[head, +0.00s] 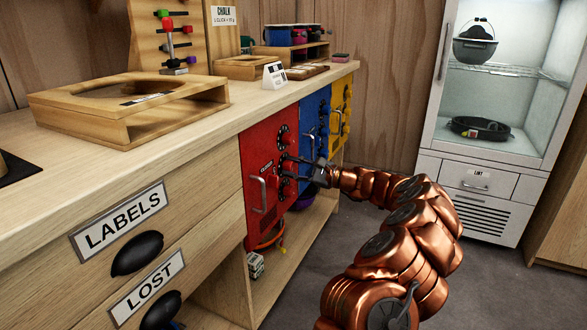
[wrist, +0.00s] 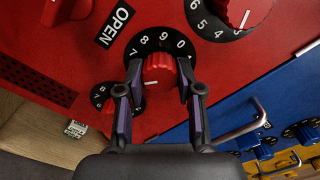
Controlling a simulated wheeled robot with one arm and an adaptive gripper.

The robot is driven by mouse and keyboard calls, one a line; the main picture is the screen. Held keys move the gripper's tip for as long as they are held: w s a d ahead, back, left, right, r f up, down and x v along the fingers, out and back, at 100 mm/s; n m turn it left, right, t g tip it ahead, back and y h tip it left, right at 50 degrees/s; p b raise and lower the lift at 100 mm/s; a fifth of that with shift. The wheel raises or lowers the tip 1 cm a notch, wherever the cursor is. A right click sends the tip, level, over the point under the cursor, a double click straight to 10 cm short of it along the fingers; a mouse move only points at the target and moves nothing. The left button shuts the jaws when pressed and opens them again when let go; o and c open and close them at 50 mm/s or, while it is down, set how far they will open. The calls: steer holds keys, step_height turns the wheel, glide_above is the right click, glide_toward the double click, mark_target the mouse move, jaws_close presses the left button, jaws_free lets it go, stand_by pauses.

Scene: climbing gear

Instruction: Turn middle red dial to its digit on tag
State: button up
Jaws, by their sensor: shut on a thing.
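The red cabinet door (head: 262,190) carries a column of red dials on black numbered rings. My gripper (head: 300,164) reaches it from the right and is shut on the middle red dial (wrist: 157,70), one finger on each side. In the wrist view the fingertips (wrist: 158,78) straddle the knob. A white mark shows low on the knob. A white tent tag (head: 274,75) stands on the counter above; its print is too small to read.
Another red dial (wrist: 245,12) is at the upper right of the wrist view, a third (wrist: 104,97) at lower left. The red door has a metal handle (head: 257,194). Blue (head: 315,118) and yellow (head: 340,110) doors with dials stand beside it. The floor (head: 400,240) is clear.

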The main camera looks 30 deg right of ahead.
steer(key=o, duration=1.2)
steer(key=shift+c, duration=0.2)
steer(key=v, duration=1.2)
